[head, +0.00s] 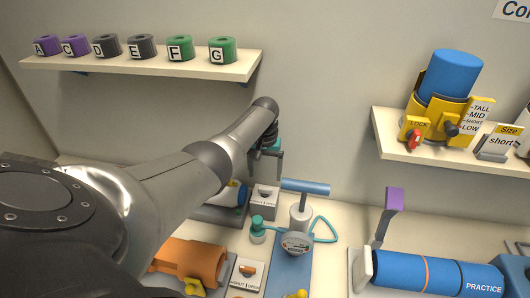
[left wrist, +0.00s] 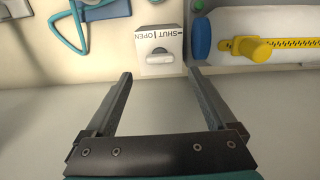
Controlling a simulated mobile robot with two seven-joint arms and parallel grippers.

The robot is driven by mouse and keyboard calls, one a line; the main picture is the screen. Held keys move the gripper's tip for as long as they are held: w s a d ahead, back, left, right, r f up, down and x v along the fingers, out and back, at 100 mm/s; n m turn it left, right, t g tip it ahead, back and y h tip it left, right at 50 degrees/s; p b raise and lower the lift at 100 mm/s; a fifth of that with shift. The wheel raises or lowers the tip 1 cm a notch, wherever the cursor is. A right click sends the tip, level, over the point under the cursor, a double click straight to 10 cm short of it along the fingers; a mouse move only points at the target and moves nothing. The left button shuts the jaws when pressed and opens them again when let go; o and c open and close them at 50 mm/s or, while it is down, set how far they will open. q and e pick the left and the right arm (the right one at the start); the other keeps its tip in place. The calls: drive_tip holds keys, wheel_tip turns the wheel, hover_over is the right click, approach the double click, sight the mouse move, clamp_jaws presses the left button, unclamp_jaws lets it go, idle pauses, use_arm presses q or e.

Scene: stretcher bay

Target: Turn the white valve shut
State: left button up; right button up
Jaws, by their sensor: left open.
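The white valve (left wrist: 158,58) is a small pale handle on a white box whose label reads SHUT and OPEN. In the left wrist view the handle lies roughly crosswise, below the lettering. The valve's box (head: 265,198) also shows in the head view, on the bench beneath my left gripper (head: 266,172). There the handle is too small to tell its angle. In the left wrist view my left gripper (left wrist: 160,74) is open and empty. Its fingertips are on either side of the handle's line, apart from it. My right gripper is out of view.
A similar box with an orange handle (head: 248,271) stands nearer. A pump-like thing with a blue crossbar (head: 305,187) and teal tubing (head: 325,229) is close on the right. A shelf (head: 150,66) with several lettered rolls hangs behind. A blue-and-yellow ruler-marked piece (left wrist: 255,48) adjoins the valve.

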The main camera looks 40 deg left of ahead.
sight(265, 188)
use_arm(q)
drive_tip(key=shift+r, duration=2.8)
